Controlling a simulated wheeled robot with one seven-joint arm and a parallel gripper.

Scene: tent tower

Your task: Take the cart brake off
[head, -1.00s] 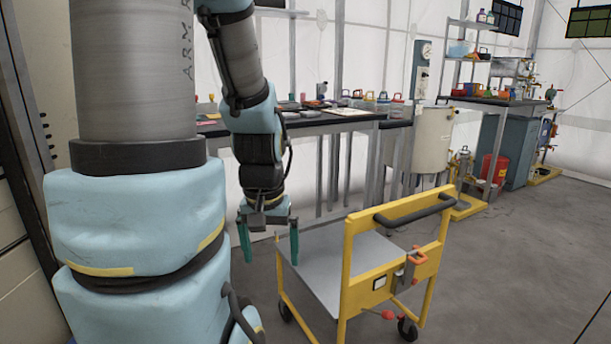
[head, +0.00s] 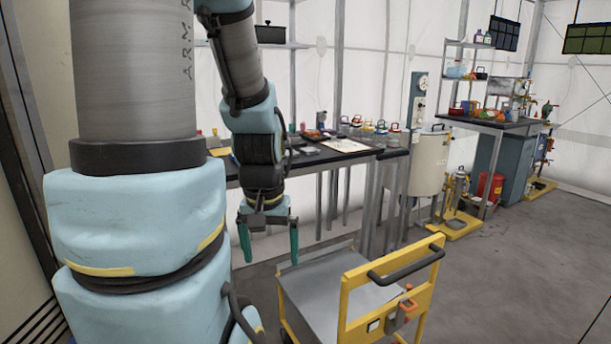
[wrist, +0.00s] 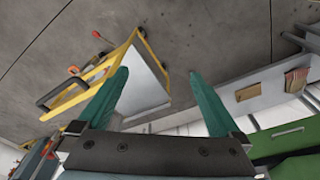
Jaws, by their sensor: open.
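The yellow-framed cart (head: 345,323) with a grey deck stands on the floor at the lower middle of the head view. It has a black push handle (head: 408,259) and an orange-red lever (head: 408,304) on its end panel. In the wrist view the cart (wrist: 140,91) is at the upper left, with the handle (wrist: 62,94) and a red-knobbed lever (wrist: 98,36) beyond the frame. The lower part of the cart is cut off in the head view. My gripper (head: 268,252) is open and empty, pointing down left of the cart, apart from it.
A black-topped bench (head: 330,155) with jars and tools runs behind the cart. A cream tank (head: 430,163), a red canister (head: 490,186) and a second bench stand farther right. Grey floor (head: 520,265) is free right of the cart.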

